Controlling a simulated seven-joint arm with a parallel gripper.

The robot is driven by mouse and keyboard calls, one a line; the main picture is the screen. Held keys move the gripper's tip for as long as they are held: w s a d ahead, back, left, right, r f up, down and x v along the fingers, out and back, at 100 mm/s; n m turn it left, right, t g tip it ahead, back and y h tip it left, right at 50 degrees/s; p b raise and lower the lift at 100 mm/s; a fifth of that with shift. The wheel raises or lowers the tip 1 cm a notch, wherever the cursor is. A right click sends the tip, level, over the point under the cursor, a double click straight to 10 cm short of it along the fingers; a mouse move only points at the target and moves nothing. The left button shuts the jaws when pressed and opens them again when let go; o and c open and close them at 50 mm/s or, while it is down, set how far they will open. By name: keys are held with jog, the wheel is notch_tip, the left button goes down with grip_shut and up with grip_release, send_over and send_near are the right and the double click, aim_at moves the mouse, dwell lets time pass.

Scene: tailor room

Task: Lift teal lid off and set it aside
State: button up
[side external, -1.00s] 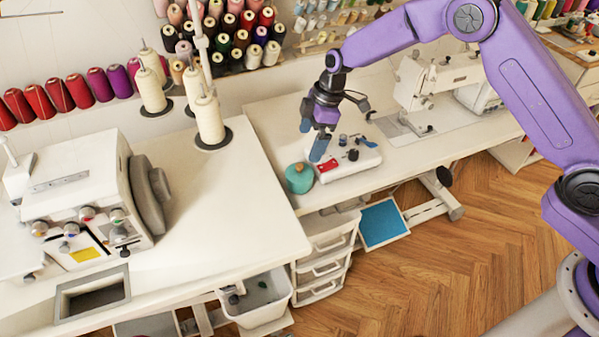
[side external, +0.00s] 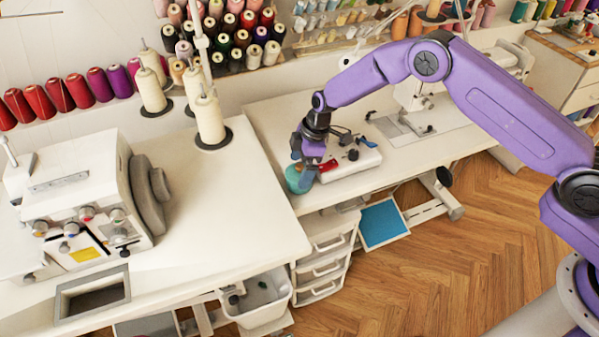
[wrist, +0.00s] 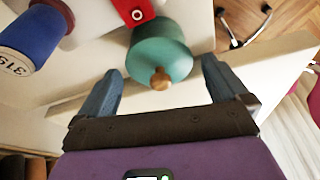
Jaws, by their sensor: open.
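The teal lid (wrist: 160,58) is round with a small wooden knob (wrist: 160,79) on top. In the wrist view it lies just beyond my open fingers, with the knob near the line between the fingertips. In the side view the teal lid (side external: 293,180) is partly hidden behind my gripper (side external: 305,170), which is low over the table's near left corner. In the wrist view my gripper (wrist: 158,82) is open and empty, one blue finger to each side. What is under the lid is hidden, and I cannot tell whether the fingers touch it.
A white board (side external: 350,164) with a red item (side external: 328,165) and small dark pieces lies right beside the lid. A blue spool (wrist: 34,38) stands to the left in the wrist view. A sewing machine (side external: 415,90) is farther back. The left table (side external: 215,220) has clear room.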

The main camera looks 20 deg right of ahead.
jog(key=c, duration=0.9)
